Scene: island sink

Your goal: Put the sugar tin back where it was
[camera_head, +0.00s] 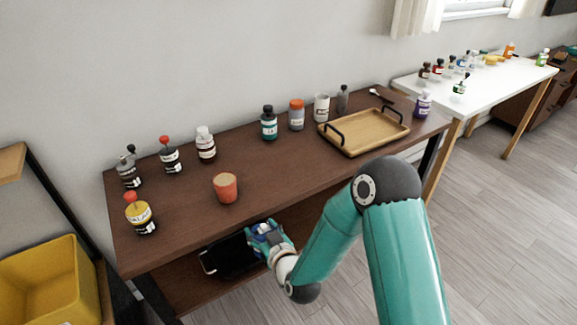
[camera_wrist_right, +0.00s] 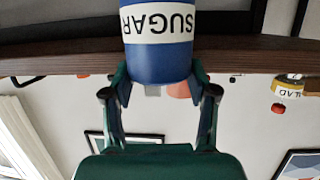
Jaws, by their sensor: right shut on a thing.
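My right gripper (camera_head: 265,238) is shut on the sugar tin. In the head view it is at the front edge of the brown table, over the lower shelf area, and the tin is mostly hidden by the fingers. In the right wrist view the blue sugar tin (camera_wrist_right: 158,60) with its white SUGAR label appears upside down between the two fingers of the gripper (camera_wrist_right: 158,88). The brown table's edge (camera_wrist_right: 60,58) runs behind the tin there. My left gripper is not in view.
The brown table (camera_head: 180,228) has an orange cup (camera_head: 225,188) near its front, a yellow-labelled bottle (camera_head: 141,215) at left, and several jars at the back. A wooden tray (camera_head: 365,131) sits at right. A black item (camera_head: 228,257) lies on the lower shelf. The middle tabletop is clear.

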